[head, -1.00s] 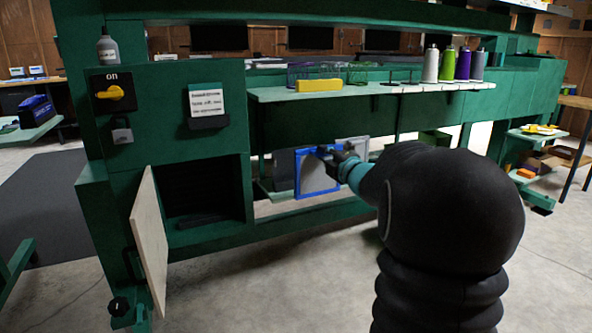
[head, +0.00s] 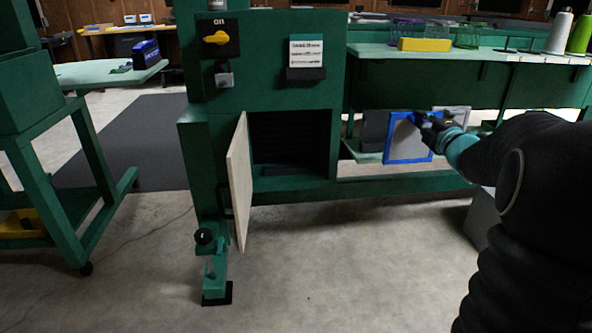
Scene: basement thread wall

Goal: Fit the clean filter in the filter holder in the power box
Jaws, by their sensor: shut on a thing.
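My gripper (head: 432,122) is shut on the top edge of a blue-framed filter with a pale grey panel (head: 404,143), the clean-looking one. It hangs upright in front of the low shelf, to the right of the power box. The green power box (head: 262,100) stands in the middle with its pale door (head: 239,180) swung open to the left. Its opening (head: 288,140) is dark, with ribbed lines at the back. A dark ledge that may be the filter holder (head: 283,170) shows low inside; its details are too dark to tell.
A dark panel (head: 374,130) and a grey framed panel (head: 455,115) stand behind the held filter. A shelf above bears a yellow block (head: 424,44) and spools (head: 559,33). A green cart (head: 50,170) stands left. The floor before the box is clear.

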